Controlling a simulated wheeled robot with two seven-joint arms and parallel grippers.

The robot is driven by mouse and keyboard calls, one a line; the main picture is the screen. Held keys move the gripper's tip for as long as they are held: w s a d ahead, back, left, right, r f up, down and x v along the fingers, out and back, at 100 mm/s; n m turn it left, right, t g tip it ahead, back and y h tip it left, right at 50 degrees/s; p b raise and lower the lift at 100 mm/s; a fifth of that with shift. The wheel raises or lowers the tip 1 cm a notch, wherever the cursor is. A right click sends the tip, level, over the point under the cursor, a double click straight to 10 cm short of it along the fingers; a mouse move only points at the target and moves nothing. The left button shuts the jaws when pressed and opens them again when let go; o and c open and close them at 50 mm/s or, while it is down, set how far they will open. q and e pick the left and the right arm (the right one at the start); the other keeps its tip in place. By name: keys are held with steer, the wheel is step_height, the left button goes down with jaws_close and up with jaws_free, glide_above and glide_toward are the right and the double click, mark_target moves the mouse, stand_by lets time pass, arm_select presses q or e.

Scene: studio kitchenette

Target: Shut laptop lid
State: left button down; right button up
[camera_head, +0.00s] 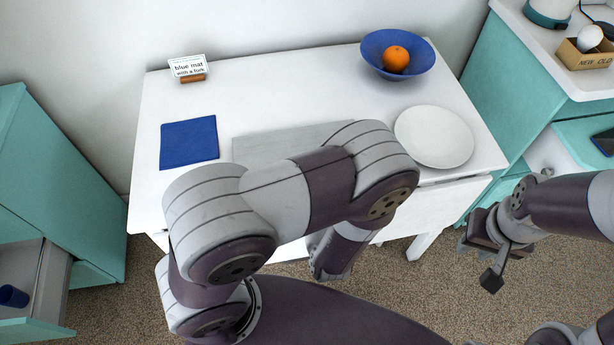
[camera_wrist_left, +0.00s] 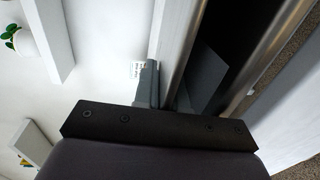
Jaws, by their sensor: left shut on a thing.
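The laptop lid (camera_head: 285,143) is a grey slab seen from above on the white table, its front part hidden behind my left arm. In the left wrist view, the lid's silver edge (camera_wrist_left: 180,40) and the silver edge of the laptop base (camera_wrist_left: 268,55) stand apart with a dark gap between them, so the lid is partly open. My left gripper (camera_wrist_left: 177,85) is shut on the lid's edge, one finger outside and one inside the gap. It is hidden in the head view. My right gripper (camera_head: 478,258) is open and empty, right of the table.
On the white table (camera_head: 260,95) are a blue mat (camera_head: 188,142), a sign card (camera_head: 188,67), a blue bowl (camera_head: 375,68) with an orange (camera_head: 396,59), and a white plate (camera_head: 433,136) close right of my left arm. Teal cabinets flank the table; an open drawer (camera_head: 45,280) is at left.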

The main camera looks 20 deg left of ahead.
arm_select(q)
steer(key=shift+f, duration=0.1)
stand_by(0.4)
steer(key=c, duration=1.4)
jaws_free()
steer(key=shift+o, duration=0.6)
steer(key=shift+s, duration=0.1)
